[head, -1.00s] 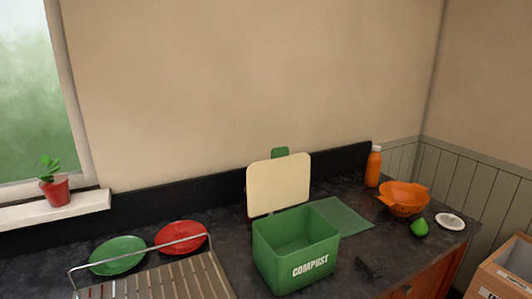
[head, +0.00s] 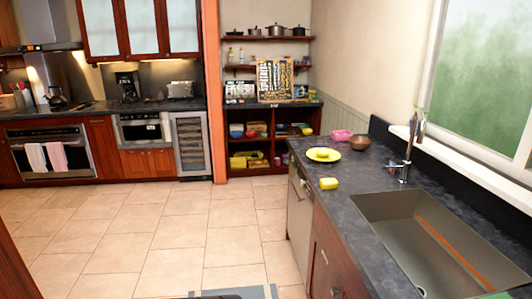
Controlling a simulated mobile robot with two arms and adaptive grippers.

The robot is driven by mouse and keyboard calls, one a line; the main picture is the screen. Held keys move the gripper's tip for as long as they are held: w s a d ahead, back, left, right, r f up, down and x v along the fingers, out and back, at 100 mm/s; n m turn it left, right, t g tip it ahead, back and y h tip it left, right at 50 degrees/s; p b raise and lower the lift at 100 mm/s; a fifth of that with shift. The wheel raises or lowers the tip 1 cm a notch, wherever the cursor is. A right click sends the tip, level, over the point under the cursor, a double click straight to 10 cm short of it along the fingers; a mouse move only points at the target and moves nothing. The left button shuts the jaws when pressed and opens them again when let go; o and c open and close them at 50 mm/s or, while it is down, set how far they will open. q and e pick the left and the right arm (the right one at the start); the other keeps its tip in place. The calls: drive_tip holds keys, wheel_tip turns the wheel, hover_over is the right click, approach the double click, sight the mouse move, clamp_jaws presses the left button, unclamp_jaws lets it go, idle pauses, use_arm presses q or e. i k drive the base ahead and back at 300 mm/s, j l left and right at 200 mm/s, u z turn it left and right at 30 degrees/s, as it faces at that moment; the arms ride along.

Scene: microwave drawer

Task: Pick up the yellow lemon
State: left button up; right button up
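A yellow plate (head: 334,156) lies on the dark counter to the left of the sink's far end. A small yellow item (head: 322,152) rests on it, too small to identify. Neither of my grippers is in view.
A steel sink (head: 430,240) with a faucet (head: 405,150) is set in the right counter. A pink bowl (head: 342,135) and a brown bowl (head: 360,143) stand behind the plate. An oven (head: 50,156) and shelves (head: 262,140) line the back. The tiled floor (head: 160,225) is largely open.

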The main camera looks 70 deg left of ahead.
sight(323, 153)
drive_tip(key=u, duration=1.85)
drive_tip(key=z, duration=0.25)
drive_tip(key=i+j+z, duration=0.2)
drive_tip(key=z, duration=0.25)
drive_tip(key=i+j+z, duration=0.3)
drive_tip(key=z, duration=0.15)
